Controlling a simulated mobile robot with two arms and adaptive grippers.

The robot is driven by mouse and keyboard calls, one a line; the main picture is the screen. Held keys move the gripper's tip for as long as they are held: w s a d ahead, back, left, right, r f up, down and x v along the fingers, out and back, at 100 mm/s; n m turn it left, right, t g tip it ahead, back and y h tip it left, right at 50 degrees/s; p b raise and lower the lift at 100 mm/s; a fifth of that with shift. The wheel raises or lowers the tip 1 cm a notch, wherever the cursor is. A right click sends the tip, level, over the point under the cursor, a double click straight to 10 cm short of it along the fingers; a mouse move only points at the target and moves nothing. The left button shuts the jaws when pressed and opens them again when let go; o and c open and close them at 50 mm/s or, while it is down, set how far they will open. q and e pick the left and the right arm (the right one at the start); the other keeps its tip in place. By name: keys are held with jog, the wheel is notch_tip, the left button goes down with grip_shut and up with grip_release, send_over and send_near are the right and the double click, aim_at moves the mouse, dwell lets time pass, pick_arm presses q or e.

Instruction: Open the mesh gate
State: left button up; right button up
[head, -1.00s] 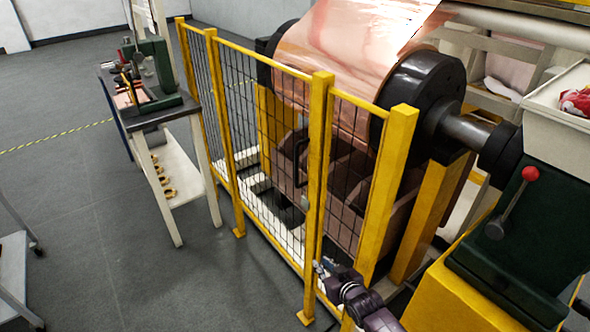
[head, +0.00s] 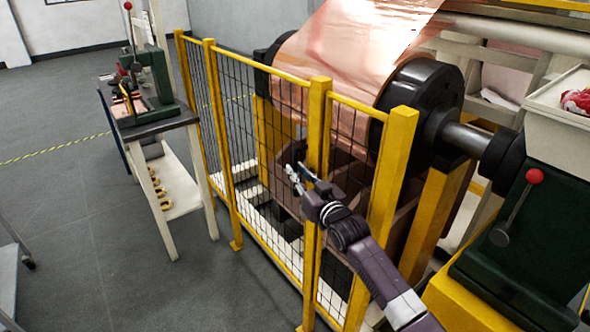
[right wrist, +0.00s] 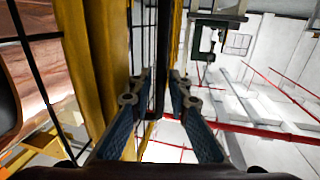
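The mesh gate (head: 262,140) is a yellow-framed panel of dark wire mesh. It stands in line with the fence, and I see no gap at its edge. My right gripper (head: 292,176) is in front of the gate's right side, close to the thick yellow post (head: 319,120). In the right wrist view its two blue-grey fingers (right wrist: 161,82) are apart. A black bar handle (right wrist: 160,62) runs between them, with space on both sides. In the head view the gripper hides most of the handle. My left gripper is not in view.
A copper foil roll (head: 345,60) on black end flanges stands behind the fence. A narrow mesh panel and a yellow post (head: 393,170) are on the right. A workbench (head: 155,122) stands left of the gate. The grey floor before the gate is clear.

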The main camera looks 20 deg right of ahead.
jog(key=shift+w+a, duration=0.1)
jog(key=shift+w, duration=0.7)
grip_shut()
